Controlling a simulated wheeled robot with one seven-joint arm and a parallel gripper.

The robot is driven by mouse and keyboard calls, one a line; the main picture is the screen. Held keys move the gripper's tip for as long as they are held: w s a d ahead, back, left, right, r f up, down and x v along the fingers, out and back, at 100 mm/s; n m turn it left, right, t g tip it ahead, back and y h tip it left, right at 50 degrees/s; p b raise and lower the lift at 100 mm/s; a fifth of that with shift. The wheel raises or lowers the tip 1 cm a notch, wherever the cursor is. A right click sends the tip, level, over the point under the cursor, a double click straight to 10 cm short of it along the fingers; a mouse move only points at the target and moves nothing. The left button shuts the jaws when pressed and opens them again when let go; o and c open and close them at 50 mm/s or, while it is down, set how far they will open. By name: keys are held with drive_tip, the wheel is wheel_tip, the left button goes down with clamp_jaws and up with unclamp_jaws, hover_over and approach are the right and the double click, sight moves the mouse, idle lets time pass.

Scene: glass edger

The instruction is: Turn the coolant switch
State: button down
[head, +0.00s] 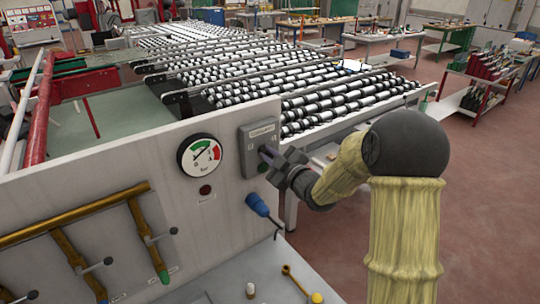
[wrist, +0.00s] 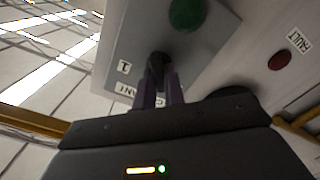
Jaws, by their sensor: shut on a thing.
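The coolant switch is a grey box (head: 244,160) with a label on top, mounted at the right end of the light machine panel. Its face also shows in the wrist view (wrist: 218,42), with a green round button or lamp (wrist: 187,14) and a black knob (wrist: 158,60). My gripper (head: 268,156) reaches the box from the right. In the wrist view its two purple-grey fingers (wrist: 160,88) are shut on the black knob, one on each side. The fingers hide part of the knob and of the lettering. An "I" mark (wrist: 124,68) shows beside the knob.
A round pressure gauge (head: 200,156) and a red fault lamp (head: 205,190) sit left of the switch. A blue plug (head: 257,204) sticks out below it. Brass pipes with valves (head: 75,218) run along the lower left. A roller conveyor (head: 330,105) lies behind the panel.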

drive_tip(key=shift+m, duration=0.4)
drive_tip(key=shift+m+b, duration=0.85)
drive_tip(key=shift+m, duration=0.25)
drive_tip(key=m, duration=0.4)
drive_tip(key=shift+w+d+m+b, duration=0.1)
drive_tip(key=shift+m+b, duration=0.2)
drive_tip(key=shift+b, duration=0.05)
drive_tip(key=shift+w+d+m+p, duration=0.1)
drive_tip(key=shift+m+p, duration=0.4)
drive_tip(key=shift+m, duration=1.6)
drive_tip(key=shift+d+m+p, duration=0.1)
drive_tip(key=shift+m+p, duration=0.35)
drive_tip(key=shift+m, duration=1.65)
drive_tip(key=c, duration=1.5)
unclamp_jaws()
